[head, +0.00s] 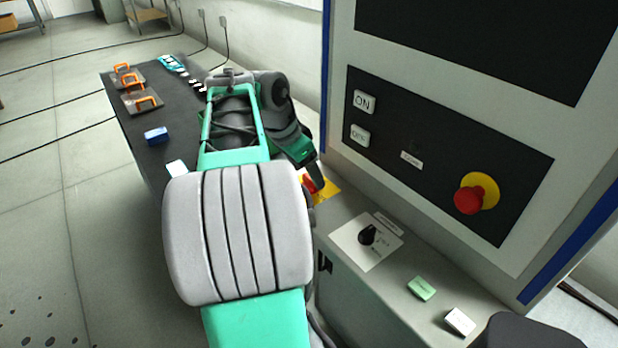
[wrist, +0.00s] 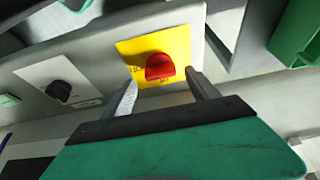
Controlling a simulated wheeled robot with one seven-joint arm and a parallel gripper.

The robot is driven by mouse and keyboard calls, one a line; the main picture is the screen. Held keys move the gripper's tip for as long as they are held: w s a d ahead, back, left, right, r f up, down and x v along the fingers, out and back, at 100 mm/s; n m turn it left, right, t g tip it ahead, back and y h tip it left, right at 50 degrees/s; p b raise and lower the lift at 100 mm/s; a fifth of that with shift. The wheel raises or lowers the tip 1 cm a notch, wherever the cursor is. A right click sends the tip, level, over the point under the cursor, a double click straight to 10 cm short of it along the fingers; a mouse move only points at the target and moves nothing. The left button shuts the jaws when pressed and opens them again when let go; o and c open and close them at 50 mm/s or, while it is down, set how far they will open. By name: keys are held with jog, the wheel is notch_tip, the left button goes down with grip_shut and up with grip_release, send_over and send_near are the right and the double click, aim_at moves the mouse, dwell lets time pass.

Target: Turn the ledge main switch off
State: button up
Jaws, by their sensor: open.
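The main switch is a red knob (wrist: 160,67) on a yellow plate (wrist: 178,45) on the machine's ledge (wrist: 100,50). In the head view the red knob (head: 310,184) and yellow plate (head: 327,191) are partly hidden behind my arm. My gripper (wrist: 163,88) is open in the wrist view, with one finger on each side of the red knob's near end. I cannot tell whether either finger touches it. The gripper's fingertips are hard to make out in the head view.
A black rotary knob (head: 367,234) on a white plate, a green block (head: 421,288) and a white block (head: 460,321) are on the ledge. Above are ON button (head: 364,102) and a red emergency stop (head: 475,194). A dark table (head: 125,120) with orange-handled items stands left.

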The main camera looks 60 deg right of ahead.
jog(key=shift+x, duration=1.1)
jog(key=c, duration=1.4)
